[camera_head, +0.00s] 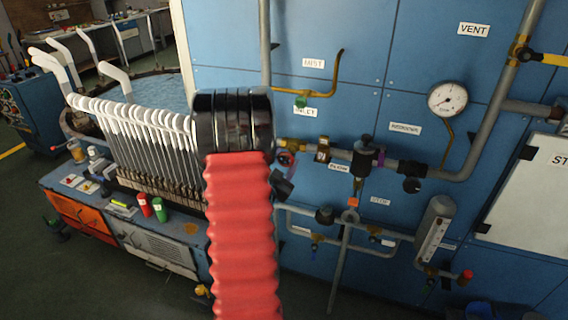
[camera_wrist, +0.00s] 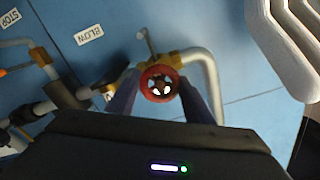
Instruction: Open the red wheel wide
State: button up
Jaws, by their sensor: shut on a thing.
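The red wheel (camera_wrist: 147,91) is a small spoked handwheel on a brass valve (camera_wrist: 186,61), in the middle of the wrist view. My gripper (camera_wrist: 160,95) has one dark finger on each side of the wheel's rim and is shut on it. In the head view the wheel (camera_head: 285,159) shows only as a small red piece just right of my arm. My arm hides most of the gripper there.
Grey pipes and a pressure gauge (camera_head: 447,99) stand out from the blue wall panel (camera_head: 340,30). A row of white sock forms (camera_head: 130,112) is at the left. Green and red containers (camera_head: 159,209) sit on the cabinet below. White forms (camera_wrist: 285,50) come close at the wrist view's upper right.

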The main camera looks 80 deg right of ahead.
jog(key=n, duration=0.7)
jog(key=shift+w+a+f, duration=0.1)
jog(key=shift+w+f, duration=0.1)
jog(key=shift+w, duration=0.05)
jog(key=n, duration=0.7)
jog(key=shift+n, duration=0.4)
jog(key=n, duration=0.6)
jog(key=shift+f, duration=0.1)
jog(key=n, duration=0.5)
jog(key=shift+n, duration=0.3)
